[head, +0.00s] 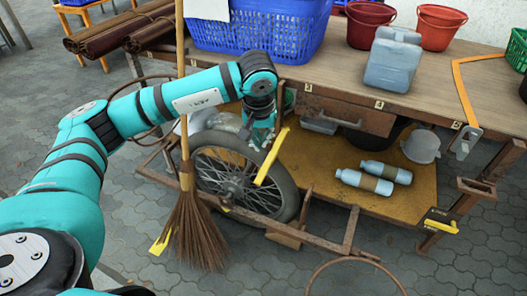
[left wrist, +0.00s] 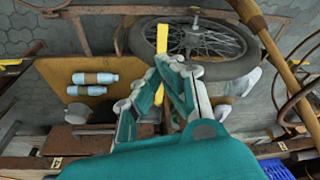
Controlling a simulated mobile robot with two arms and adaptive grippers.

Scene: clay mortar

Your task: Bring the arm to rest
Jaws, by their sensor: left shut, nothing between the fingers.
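My left arm (head: 140,110) is teal with dark joints. It comes in from the left edge and reaches across to the front of the wooden workbench. My left gripper (head: 262,138) points down beside the bench's front edge, above the spoked wheel (head: 240,172). In the left wrist view, the gripper's fingertips (left wrist: 170,62) are close together with nothing held between them. The wheel (left wrist: 200,40) and a yellow bar (left wrist: 176,40) show just beyond the fingertips. My right gripper is in neither view.
A broom (head: 186,215) stands upright by my forearm. The bench top (head: 325,82) carries a blue basket (head: 262,30), a grey-blue canister (head: 392,62) and red buckets (head: 438,27). Two bottles (head: 375,178) lie on the lower shelf. Paved floor (head: 420,275) is open at the front right.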

